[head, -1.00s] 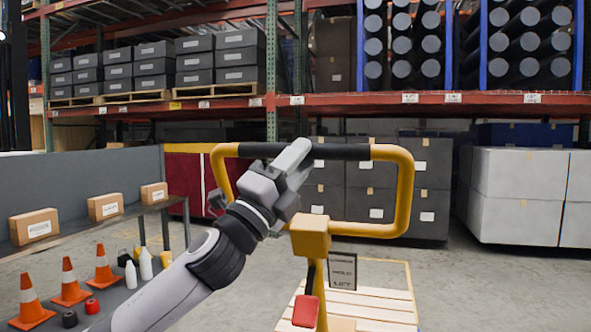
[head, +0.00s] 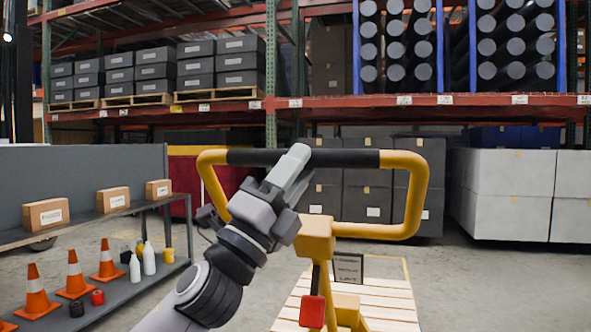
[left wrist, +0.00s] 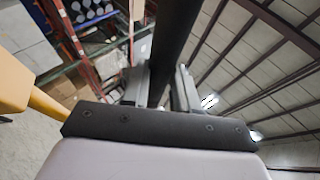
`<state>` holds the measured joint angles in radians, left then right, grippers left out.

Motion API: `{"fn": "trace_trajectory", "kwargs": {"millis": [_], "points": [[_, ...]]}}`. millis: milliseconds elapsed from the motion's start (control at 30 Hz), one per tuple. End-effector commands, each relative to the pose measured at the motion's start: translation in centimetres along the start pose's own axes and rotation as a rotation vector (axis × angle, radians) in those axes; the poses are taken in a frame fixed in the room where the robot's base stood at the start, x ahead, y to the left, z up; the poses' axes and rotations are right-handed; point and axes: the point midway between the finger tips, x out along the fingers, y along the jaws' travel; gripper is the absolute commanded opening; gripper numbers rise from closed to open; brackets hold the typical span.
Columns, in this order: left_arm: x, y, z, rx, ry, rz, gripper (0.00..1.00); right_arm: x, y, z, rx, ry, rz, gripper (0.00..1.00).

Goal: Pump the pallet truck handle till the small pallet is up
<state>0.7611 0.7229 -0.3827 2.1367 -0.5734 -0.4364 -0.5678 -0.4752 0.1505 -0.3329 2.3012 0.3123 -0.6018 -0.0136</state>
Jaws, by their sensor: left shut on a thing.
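The pallet truck handle (head: 415,200) is a yellow loop with a black grip bar (head: 345,158) across its top. In the left wrist view the bar (left wrist: 175,40) runs between the two fingers (left wrist: 160,88). The yellow column (head: 318,240) stands below the loop, with a red pedal-like part (head: 312,311) on it. The small pallet (head: 395,300) of pale wooden slats lies low behind the column, partly hidden by it. A dark sign (head: 349,268) stands by the pallet. My right gripper is out of view.
A grey bench (head: 130,207) at left holds cartons, orange cones (head: 75,275) and bottles. Racks with grey boxes (head: 224,78) and black rolls stand behind. White crates (head: 515,195) stand at right. The floor at right is open.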

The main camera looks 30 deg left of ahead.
Motion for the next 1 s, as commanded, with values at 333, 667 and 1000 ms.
{"fn": "trace_trajectory", "kwargs": {"millis": [333, 667, 1000], "points": [[-0.8, 0.5, -0.6, -0.006, 0.0, 0.004, 0.0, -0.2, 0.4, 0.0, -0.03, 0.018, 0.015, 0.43], [-0.9, 0.9, -0.7, -0.009, 0.001, 0.013, 0.0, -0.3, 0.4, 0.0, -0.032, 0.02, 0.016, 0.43], [-0.9, 1.0, -0.7, -0.009, 0.001, 0.016, 0.54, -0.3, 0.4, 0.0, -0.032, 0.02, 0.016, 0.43]]}}
